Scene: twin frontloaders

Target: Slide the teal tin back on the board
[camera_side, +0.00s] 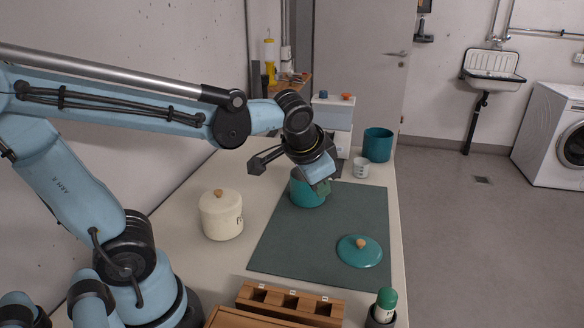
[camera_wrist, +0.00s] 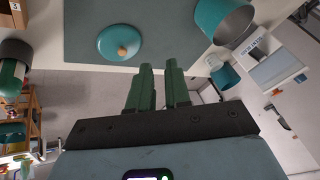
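The teal tin (camera_side: 303,196) stands upright on the far part of the dark grey-green board (camera_side: 290,243). In the wrist view the tin (camera_wrist: 208,20) is at the upper right, lidless, with a grey inside. Its teal lid (camera_side: 352,255) with a wooden knob lies on the near right of the board; it also shows in the wrist view (camera_wrist: 112,45). My gripper (camera_side: 323,188) overlaps the tin's right side in the side view, so contact there is unclear. In the wrist view the green fingers (camera_wrist: 159,66) stand slightly apart with nothing between them.
A cream canister (camera_side: 221,218) stands left of the board. A wooden slotted block (camera_side: 290,302) and a green-capped bottle (camera_side: 386,304) are at the near edge. A white cup (camera_side: 361,168) and a larger teal bin (camera_side: 377,147) stand behind the board. The board's middle is clear.

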